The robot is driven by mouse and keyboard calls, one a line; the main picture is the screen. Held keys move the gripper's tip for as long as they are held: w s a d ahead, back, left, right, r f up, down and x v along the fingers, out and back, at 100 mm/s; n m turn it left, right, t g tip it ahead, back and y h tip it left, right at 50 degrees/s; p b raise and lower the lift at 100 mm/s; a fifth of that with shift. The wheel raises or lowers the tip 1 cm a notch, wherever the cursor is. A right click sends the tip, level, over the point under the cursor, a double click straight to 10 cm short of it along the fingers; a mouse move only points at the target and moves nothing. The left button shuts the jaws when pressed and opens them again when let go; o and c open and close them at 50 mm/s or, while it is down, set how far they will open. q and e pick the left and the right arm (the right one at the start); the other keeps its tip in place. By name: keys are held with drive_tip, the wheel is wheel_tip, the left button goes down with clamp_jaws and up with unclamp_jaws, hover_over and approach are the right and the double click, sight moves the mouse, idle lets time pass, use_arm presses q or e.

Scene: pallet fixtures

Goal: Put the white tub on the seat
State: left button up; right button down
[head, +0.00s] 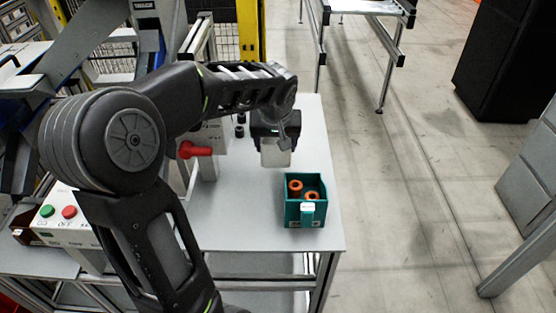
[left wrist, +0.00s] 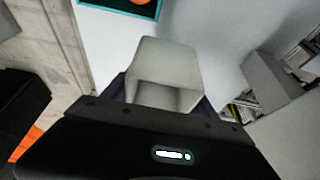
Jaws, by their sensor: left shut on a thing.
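The white tub (head: 276,156) hangs from my left gripper (head: 276,143), over the grey table near its right side. In the left wrist view the tub (left wrist: 168,70) shows as a pale, tapered block at the front of the gripper, which is shut on it. The gripper body hides part of the tub. Whether its underside touches the table cannot be told. I cannot clearly make out the seat; my left arm covers part of the table. My right gripper is not in view.
A teal bin (head: 322,213) with orange rings (head: 295,187) stands near the tub. A red handle (head: 198,150) on a grey fixture and small black pegs (head: 240,126) are left of it. A button box (head: 58,218) is at far left. The tabletop (head: 240,215) left of the bin is clear.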

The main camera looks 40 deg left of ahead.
sight(276, 158)
use_arm(q)
drive_tip(key=shift+f, duration=0.55)
drive_tip(key=shift+f, duration=0.1)
drive_tip(key=shift+f, duration=1.8)
drive_tip(key=shift+f, duration=0.15)
drive_tip(key=o, duration=1.4)
